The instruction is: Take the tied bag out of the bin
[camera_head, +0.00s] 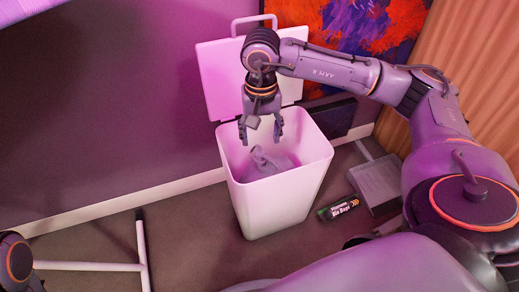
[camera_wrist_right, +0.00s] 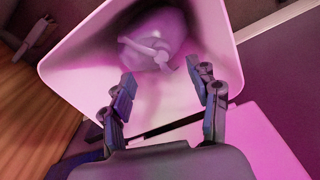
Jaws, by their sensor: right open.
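The white bin (camera_head: 277,205) stands on the floor against the wall with its lid (camera_head: 218,83) raised behind it. The grey tied bag (camera_head: 268,160) lies inside, low in the bin, with its knotted top upward. My right gripper (camera_head: 261,138) is open and empty, pointing down above the back part of the bin's mouth. In the right wrist view the bag (camera_wrist_right: 155,42) shows its knot beyond the two spread fingers (camera_wrist_right: 165,98), apart from them. The bag's lower part is hidden. My left gripper is out of view; only a piece of my left arm shows at the lower left.
A dark roll labelled as bin bags (camera_head: 338,209) lies on the floor right of the bin, beside a grey flat object (camera_head: 376,182). A white metal leg frame (camera_head: 142,250) stands at the lower left. A colourful painting (camera_head: 355,35) is behind.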

